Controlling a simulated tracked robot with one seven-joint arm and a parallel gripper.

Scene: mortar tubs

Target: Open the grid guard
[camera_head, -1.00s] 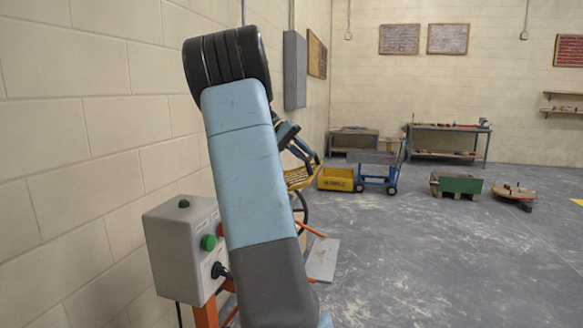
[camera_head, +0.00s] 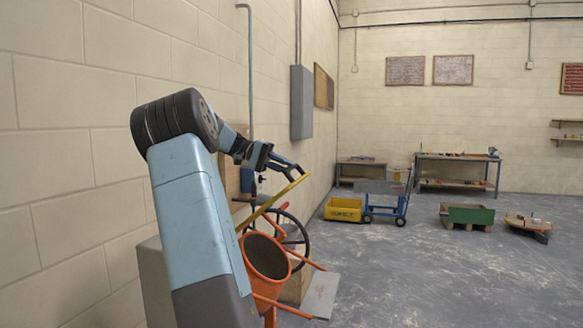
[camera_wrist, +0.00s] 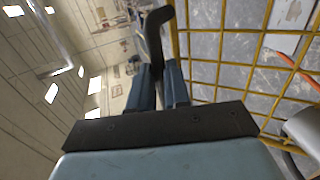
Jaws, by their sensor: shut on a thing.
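The yellow grid guard (camera_head: 272,203) shows nearly edge-on in the head view. It slopes up to the right above an orange drum (camera_head: 266,257), whose dark open mouth shows below it. In the wrist view the guard's yellow bars (camera_wrist: 232,66) fill the right side, with the floor visible through them. My gripper (camera_head: 291,169) is at the guard's raised end. In the wrist view my gripper (camera_wrist: 161,76) is shut on the guard's black bent handle (camera_wrist: 158,32). The exact contact between the fingers is partly hidden.
A black handwheel (camera_head: 292,232) stands behind the drum, near the wall. A grey box (camera_head: 153,285) is partly hidden by my arm at lower left. A yellow tub (camera_head: 343,210) and a blue cart (camera_head: 387,208) stand farther back.

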